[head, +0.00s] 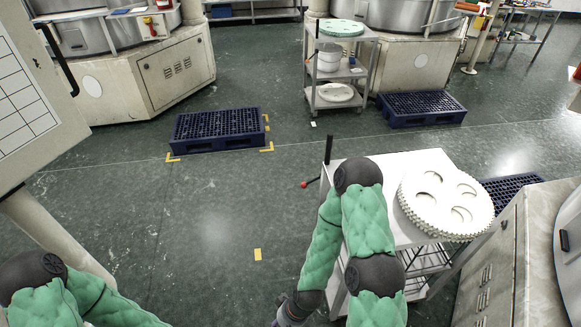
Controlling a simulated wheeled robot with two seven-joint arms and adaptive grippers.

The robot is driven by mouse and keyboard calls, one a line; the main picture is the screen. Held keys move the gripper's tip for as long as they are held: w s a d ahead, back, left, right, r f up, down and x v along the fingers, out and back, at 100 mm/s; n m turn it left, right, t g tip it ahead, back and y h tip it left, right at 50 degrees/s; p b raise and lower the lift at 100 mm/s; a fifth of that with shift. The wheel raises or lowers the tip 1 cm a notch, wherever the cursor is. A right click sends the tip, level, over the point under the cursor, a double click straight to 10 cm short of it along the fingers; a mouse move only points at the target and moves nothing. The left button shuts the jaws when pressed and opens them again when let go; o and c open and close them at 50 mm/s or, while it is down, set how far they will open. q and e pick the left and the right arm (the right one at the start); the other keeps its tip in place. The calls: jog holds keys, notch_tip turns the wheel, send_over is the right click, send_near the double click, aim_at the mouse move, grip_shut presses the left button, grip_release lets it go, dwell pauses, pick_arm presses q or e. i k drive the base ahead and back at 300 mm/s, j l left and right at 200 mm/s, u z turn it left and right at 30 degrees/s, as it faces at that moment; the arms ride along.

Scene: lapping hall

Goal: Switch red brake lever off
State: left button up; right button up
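A small lever with a red knob (304,185) sticks out at the left side of a white cart (400,167). Its red end points left, and its angle is hard to read at this size. My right arm is bent over the cart's left part and hides some of it. The wrist end of my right gripper (286,316) shows at the bottom edge, well below the red knob and apart from it. Its fingers are not clear. My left arm shows at the bottom left corner, and its gripper is out of view.
A white toothed disc (445,198) lies on the cart top. A cabinet (500,265) stands close at the right. Blue pallets (218,130) (422,107) and a shelf trolley (338,68) stand farther back. The green floor left of the cart is clear.

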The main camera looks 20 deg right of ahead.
aim_at(304, 184)
jog(key=i+j+z, duration=0.15)
jog(key=i+z, duration=0.3)
jog(key=i+j+z, duration=0.25)
jog(key=i+z, duration=0.15)
jog(key=i+j+z, duration=0.25)
jog(key=z, duration=0.15)
jog(key=i+j+z, duration=0.25)
jog(key=z, duration=0.15)
jog(key=i+j+z, duration=0.15)
jog(key=j+z, duration=0.25)
jog(key=k+j+z, duration=0.35)
jog(key=j, duration=0.3)
jog(key=i+j+z, duration=0.1)
jog(key=j, duration=0.25)
jog(key=i+j+z, duration=0.15)
jog(key=j, duration=0.2)
jog(key=i+j+z, duration=0.1)
jog(key=j, duration=0.25)
jog(key=i+j+z, duration=0.15)
jog(key=j, duration=0.2)
jog(key=k, duration=0.05)
